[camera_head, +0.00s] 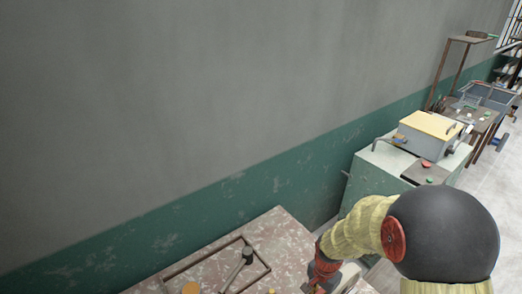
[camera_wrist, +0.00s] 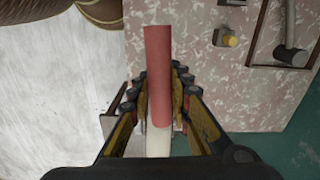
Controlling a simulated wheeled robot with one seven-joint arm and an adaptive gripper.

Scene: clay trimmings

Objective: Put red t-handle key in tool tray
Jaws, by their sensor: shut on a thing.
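My gripper (camera_wrist: 158,98) is shut on a red cylindrical piece, which I take to be the red t-handle key (camera_wrist: 158,60). The red piece points away from the wrist between the fingers, and a pale part shows below it. Its other parts are hidden by the gripper. The tool tray (camera_head: 205,260), a dark shallow frame, lies on the mottled table left of my arm; its rim (camera_wrist: 256,34) also shows at the upper right of the wrist view. The key is outside the tray, near the table edge. In the head view my gripper (camera_head: 318,285) is partly cut off.
A dark-headed hammer (camera_wrist: 290,52) lies in the tray. A small yellow-ended piece (camera_wrist: 229,40) is on the table beside the rim. The mottled table (camera_wrist: 215,90) has bare room around the tray. A green cabinet (camera_head: 372,185) stands behind, along the wall.

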